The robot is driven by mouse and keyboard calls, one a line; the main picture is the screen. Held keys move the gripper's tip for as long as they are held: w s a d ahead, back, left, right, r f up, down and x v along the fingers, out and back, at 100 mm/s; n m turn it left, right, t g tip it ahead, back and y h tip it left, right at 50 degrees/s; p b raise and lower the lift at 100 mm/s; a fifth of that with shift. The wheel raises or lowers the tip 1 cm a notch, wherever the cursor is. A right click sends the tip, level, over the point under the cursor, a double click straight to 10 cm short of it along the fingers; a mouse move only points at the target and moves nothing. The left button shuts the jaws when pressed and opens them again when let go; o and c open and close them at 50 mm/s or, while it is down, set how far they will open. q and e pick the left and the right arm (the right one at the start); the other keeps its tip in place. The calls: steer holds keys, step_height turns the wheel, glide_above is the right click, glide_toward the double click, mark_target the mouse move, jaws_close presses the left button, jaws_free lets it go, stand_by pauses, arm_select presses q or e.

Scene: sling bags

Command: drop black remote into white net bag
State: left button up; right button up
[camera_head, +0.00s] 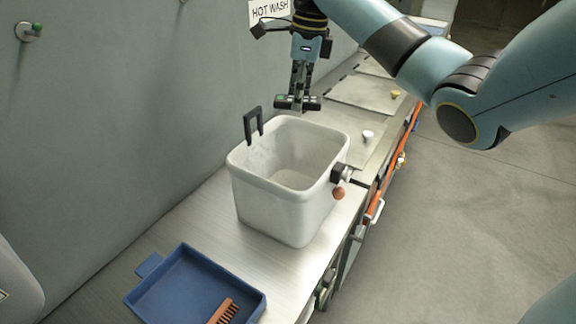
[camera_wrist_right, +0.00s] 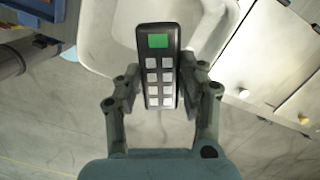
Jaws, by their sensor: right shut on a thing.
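My right gripper (camera_head: 298,97) is shut on the black remote (camera_head: 284,101), which also shows in the right wrist view (camera_wrist_right: 152,68) with a green screen and several pale buttons. The fingers (camera_wrist_right: 160,88) grip its long sides. In the head view the remote shows just above the far rim of a white, solid-walled tub (camera_head: 288,214); the tub's pale rim lies behind the remote's screen end in the wrist view. I cannot tell its height over the tub. The tub looks empty. I see no net bag. My left gripper is not in view.
A black hook (camera_head: 253,124) stands up at the tub's left rim, and a black clamp with a reddish knob (camera_head: 339,193) is at its right. A blue tray (camera_head: 176,293) with a brown brush (camera_head: 223,312) lies nearer on the metal counter (camera_head: 215,217). A wall borders the left.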

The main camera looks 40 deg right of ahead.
step_height(320, 180, down, 2)
steer(key=shift+w+f, duration=0.1)
steer(key=shift+f, duration=0.4)
steer(key=o, duration=1.2)
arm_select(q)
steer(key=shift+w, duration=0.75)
arm_select(e)
steer(key=shift+o, duration=0.2)
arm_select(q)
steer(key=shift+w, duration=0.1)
